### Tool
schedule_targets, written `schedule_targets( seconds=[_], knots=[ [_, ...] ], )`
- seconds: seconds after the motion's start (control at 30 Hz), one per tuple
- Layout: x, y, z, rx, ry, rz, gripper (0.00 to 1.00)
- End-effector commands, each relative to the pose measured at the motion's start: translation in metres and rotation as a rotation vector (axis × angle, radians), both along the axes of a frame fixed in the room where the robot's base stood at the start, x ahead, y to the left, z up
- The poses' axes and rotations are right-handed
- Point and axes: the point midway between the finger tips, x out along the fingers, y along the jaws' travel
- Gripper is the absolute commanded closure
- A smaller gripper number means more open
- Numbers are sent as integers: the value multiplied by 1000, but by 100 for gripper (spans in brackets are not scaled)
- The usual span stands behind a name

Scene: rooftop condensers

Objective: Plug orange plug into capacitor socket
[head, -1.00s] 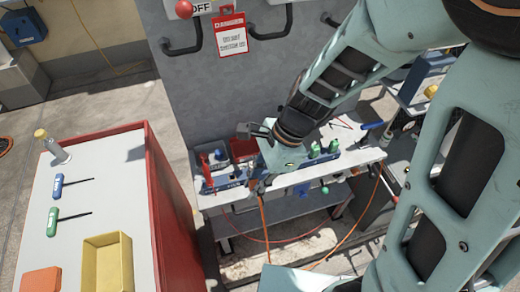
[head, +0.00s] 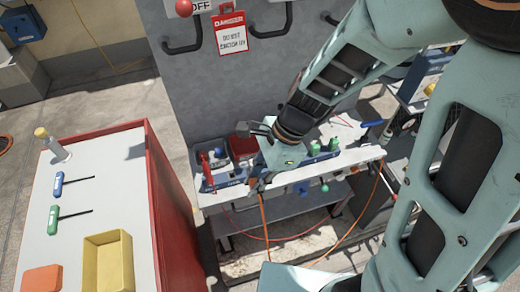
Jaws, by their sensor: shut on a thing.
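My gripper (head: 257,186) is at the front edge of a white work shelf (head: 345,162), at the foot of the grey cabinet. Its fingers are small and partly hidden by its own body. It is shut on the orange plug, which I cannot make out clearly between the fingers. An orange cable (head: 262,218) hangs down from the gripper. I cannot pick out the capacitor socket for sure; a blue rail or block (head: 225,182) lies on the shelf beside the gripper.
Red and grey bins (head: 243,147) and green-topped parts (head: 334,144) stand on the shelf. A red-sided cart (head: 170,205) at left carries screwdrivers, a bottle and a yellow tray (head: 108,265). A grey cabinet (head: 215,85) with a red tag (head: 231,33) rises behind. Cables hang below the shelf.

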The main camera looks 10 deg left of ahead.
Motion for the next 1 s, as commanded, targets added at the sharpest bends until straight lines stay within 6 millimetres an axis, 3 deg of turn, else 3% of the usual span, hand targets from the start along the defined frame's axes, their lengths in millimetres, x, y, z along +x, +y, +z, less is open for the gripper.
schedule_targets(
  seconds=[0.7,0.97,1.0],
  knots=[
    [0,0,40,0,0,0,100],
    [0,0,40,0,0,0,100],
    [0,0,40,0,0,0,85]
  ],
)
